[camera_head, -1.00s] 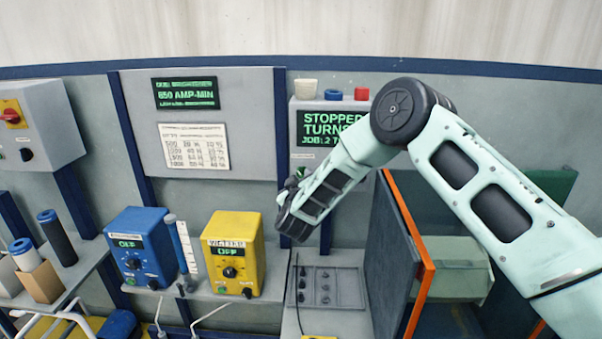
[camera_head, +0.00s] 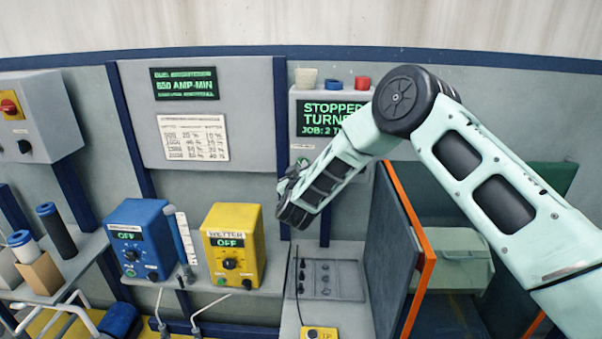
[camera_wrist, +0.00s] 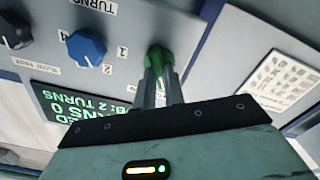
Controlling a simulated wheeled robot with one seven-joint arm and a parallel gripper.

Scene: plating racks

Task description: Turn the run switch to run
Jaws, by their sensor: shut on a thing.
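A green knob (camera_wrist: 160,57) stands out from a grey panel in the wrist view; it appears to be the run switch. My gripper (camera_wrist: 160,75) is shut on it, one finger on each side. The finger tips cover part of the knob, and no label beside it can be read. In the head view my gripper (camera_head: 287,188) is at the left edge of the grey control box, where my wrist hides the knob. The box's display (camera_head: 332,119) reads STOPPED, with a turns line and JOB: 2.
A blue knob (camera_wrist: 86,47) marked with numbers and a black knob (camera_wrist: 15,30) sit beside the green one. A yellow WETTER unit (camera_head: 233,246) and a blue unit (camera_head: 141,240) stand on the shelf at left. An orange-edged panel (camera_head: 412,245) stands below my arm.

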